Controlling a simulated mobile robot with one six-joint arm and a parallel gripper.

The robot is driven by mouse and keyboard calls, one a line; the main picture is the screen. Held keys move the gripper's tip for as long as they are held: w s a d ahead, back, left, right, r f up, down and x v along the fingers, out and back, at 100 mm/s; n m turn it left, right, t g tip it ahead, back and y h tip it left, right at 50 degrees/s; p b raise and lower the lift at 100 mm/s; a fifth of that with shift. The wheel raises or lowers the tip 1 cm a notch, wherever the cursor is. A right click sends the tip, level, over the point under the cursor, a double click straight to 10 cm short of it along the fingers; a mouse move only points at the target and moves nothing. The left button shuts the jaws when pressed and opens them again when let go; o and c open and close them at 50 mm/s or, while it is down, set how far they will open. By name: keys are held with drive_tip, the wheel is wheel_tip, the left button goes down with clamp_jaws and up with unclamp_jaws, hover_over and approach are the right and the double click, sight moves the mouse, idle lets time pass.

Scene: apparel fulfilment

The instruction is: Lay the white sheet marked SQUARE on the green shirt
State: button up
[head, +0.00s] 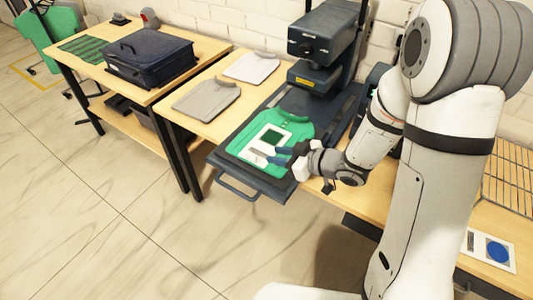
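The green shirt (297,128) lies flat on the dark platen of the press. A white sheet (256,143) with a dark green square on it lies on or just above the middle of the shirt. I cannot tell whether it touches the cloth all over. My gripper (271,155) reaches in from the right, its dark fingers over the sheet's near right part, hiding some of it. At this size I cannot tell whether the fingers grip the sheet or are apart.
The dark heat press (322,45) stands behind the shirt. Another sheet with a blue circle (497,250) lies at the lower right near a wire rack (510,175). A dark case (148,57) sits on the left table.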

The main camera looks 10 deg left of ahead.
drive_tip(key=shift+s+d+r, duration=0.15)
drive_tip(key=shift+s+d, duration=0.05)
drive_tip(key=shift+d, duration=0.2)
drive_tip(key=w+d+r+m+t+h, duration=0.1)
drive_tip(key=d+r+m+t+h, duration=0.1)
drive_tip(key=d+r+m+h, duration=0.5)
drive_tip(key=w+d+r+m+t+h, duration=0.15)
drive_tip(key=d+h, duration=0.35)
drive_tip(key=d, duration=0.6)
drive_tip(key=s+d+r+m+g, duration=0.1)
drive_tip(key=s+r+m+g, duration=0.1)
drive_tip(key=s, duration=0.7)
drive_tip(key=s+d+r+m+g, duration=0.1)
drive_tip(key=s+r+m+g, duration=0.1)
drive_tip(key=s, duration=0.7)
drive_tip(key=shift+d+m+g, duration=0.35)
drive_tip(key=shift+m+g, duration=0.2)
drive_tip(key=shift+g, duration=0.3)
drive_tip(key=shift+s, duration=0.25)
